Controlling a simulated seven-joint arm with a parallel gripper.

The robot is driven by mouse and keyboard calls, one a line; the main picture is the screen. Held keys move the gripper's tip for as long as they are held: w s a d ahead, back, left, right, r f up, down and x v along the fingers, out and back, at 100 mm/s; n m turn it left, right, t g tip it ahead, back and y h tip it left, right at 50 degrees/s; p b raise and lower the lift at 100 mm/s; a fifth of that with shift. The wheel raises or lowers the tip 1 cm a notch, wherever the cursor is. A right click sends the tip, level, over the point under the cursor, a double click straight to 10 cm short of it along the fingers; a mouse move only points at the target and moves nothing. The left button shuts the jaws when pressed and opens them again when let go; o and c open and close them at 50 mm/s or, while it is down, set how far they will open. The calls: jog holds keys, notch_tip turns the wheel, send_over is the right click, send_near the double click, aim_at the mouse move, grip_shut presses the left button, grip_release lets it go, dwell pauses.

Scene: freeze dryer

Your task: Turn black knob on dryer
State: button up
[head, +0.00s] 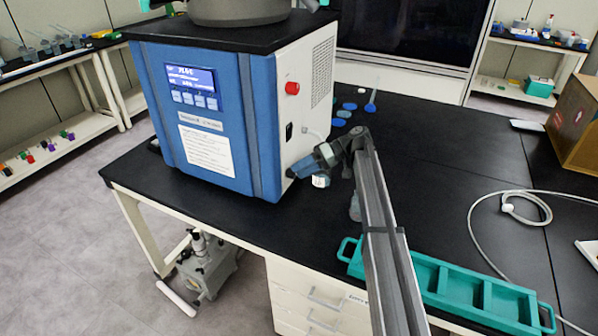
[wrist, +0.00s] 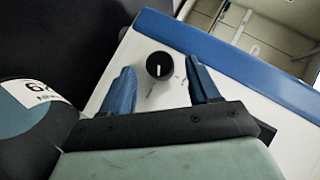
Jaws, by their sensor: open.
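The freeze dryer (head: 215,105) is a blue and white box with a lit display on its front, standing on the black bench. Its black knob (wrist: 159,65) shows in the wrist view on the white side panel, round with a white pointer line. My gripper (wrist: 163,82) is open, with one blue finger on each side of the knob. The knob sits between the fingertips, and a gap shows on both sides. In the head view my gripper (head: 297,171) is at the dryer's lower right side and hides the knob.
A red button (head: 292,88) and a black switch (head: 289,131) are on the same side panel. A teal tray (head: 470,285) lies at the bench front, right of my arm. A white cable (head: 507,208) and a cardboard box (head: 577,122) are farther right. Small blue items (head: 346,108) lie behind.

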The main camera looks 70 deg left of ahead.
jog(key=v, duration=1.2)
jog(key=shift+r, duration=0.15)
jog(key=s+d+f+m+y, duration=0.1)
jog(key=d+f+m+y, duration=0.2)
jog(key=d, duration=0.5)
jog(key=s+a+f+y, duration=0.2)
jog(key=s+a+f, duration=0.1)
jog(key=s+a, duration=0.6)
jog(key=shift+s+g, duration=0.4)
jog(key=shift+s, duration=0.75)
jog(key=shift+d+f, duration=0.1)
jog(key=shift+f, duration=0.05)
